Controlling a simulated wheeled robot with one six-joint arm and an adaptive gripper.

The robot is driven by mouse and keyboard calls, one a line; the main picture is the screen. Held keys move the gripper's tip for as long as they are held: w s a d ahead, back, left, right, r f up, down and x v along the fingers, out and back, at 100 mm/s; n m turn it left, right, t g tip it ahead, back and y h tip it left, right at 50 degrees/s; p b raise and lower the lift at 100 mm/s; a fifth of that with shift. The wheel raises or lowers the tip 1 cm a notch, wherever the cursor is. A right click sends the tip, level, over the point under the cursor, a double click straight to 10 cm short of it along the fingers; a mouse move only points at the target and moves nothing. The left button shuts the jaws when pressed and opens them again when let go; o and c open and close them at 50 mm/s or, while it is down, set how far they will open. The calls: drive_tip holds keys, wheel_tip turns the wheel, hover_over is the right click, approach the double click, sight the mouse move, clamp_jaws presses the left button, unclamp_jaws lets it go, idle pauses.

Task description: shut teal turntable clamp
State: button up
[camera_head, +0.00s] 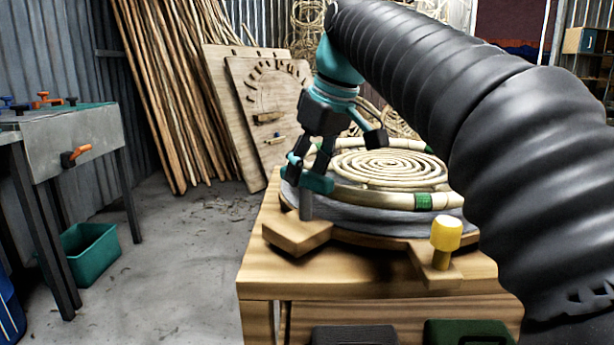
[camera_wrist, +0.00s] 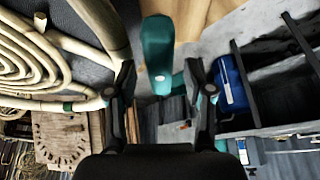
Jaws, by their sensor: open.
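The teal clamp (camera_head: 318,184) is at the left rim of the round turntable (camera_head: 345,222), beside the rattan ring. In the wrist view its rounded teal lever (camera_wrist: 158,45) lies ahead, in line with the gap between my fingers. My gripper (camera_head: 335,150) points down over the clamp and partly covers it in the head view. Its two fingers stand wide apart and empty in the wrist view (camera_wrist: 163,95). I cannot tell whether a finger touches the clamp. A pale rattan coil (camera_head: 390,165) lies on the turntable inside a thicker ring with green tape (camera_head: 424,201).
The turntable stands on a wooden bench (camera_head: 380,285). A yellow knob (camera_head: 446,232) rises at its front right. A metal table (camera_head: 75,135) stands at the left, with a green bin (camera_head: 90,252) below. Wooden boards (camera_head: 250,100) and rattan poles (camera_head: 165,90) lean behind.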

drive_tip(key=shift+a+f, duration=0.1)
drive_tip(key=shift+f, duration=0.15)
clamp_jaws()
